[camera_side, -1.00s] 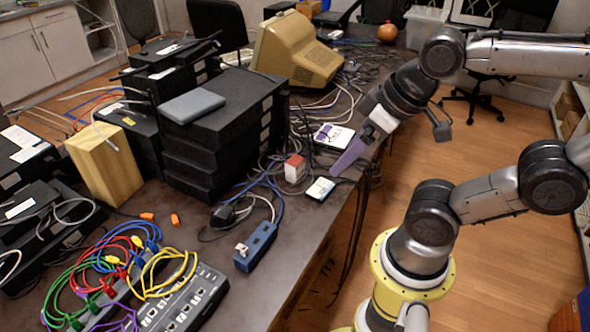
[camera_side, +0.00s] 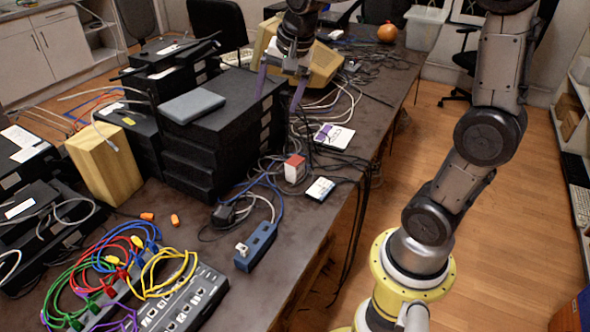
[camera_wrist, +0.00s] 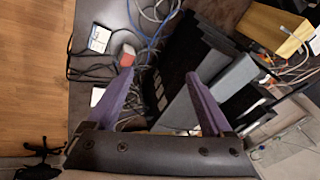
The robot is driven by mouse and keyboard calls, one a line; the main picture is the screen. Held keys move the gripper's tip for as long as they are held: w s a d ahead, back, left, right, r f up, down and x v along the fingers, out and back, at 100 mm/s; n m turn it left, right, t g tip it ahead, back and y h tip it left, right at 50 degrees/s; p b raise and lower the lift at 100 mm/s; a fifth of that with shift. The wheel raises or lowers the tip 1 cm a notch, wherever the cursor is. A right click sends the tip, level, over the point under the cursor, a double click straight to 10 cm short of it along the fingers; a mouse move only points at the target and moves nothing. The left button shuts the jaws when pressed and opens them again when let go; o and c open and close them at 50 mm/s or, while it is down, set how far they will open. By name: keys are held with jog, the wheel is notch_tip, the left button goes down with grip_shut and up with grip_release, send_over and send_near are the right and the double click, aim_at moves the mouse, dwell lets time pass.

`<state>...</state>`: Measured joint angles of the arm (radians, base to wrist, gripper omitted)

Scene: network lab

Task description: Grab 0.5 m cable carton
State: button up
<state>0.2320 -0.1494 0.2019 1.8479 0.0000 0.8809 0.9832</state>
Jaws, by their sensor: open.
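Several small cartons lie near the table's right edge, and I cannot read which is the 0.5 m one. A red and white box (camera_side: 295,168) stands there; it also shows in the wrist view (camera_wrist: 127,56). A flat white carton (camera_side: 320,188) lies in front of it, seen too in the wrist view (camera_wrist: 99,38). A white and purple carton (camera_side: 333,136) lies behind it. My gripper (camera_side: 280,92), with purple fingers, is open and empty above the table beside the black device stack. In the wrist view my gripper (camera_wrist: 158,78) has its fingers spread wide, apart from the cartons.
A stack of black devices (camera_side: 215,135) with a grey box (camera_side: 193,105) on top is left of my gripper. A beige monitor (camera_side: 325,65) stands behind. Loose cables (camera_side: 265,185) run around the cartons. A blue connector block (camera_side: 256,247) and a multi-port switch (camera_side: 185,300) lie nearer.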

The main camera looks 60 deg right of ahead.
jog(key=w+d+f+m+g, duration=0.2)
jog(key=w+d+f+m, duration=0.15)
jog(key=d+f, duration=0.25)
jog(key=m+g+y, duration=0.1)
jog(key=m+g, duration=0.1)
send_over(295, 161)
jog(key=shift+n, duration=0.25)
notch_tip(295, 161, down, 14)
jog(key=shift+r, duration=0.2)
notch_tip(295, 161, down, 7)
jog(key=shift+r, duration=0.1)
jog(key=shift+w+d+f, duration=0.1)
jog(key=shift+d+f, duration=0.05)
jog(key=shift+f, duration=3.05)
jog(key=shift+r, duration=0.1)
grip_shut()
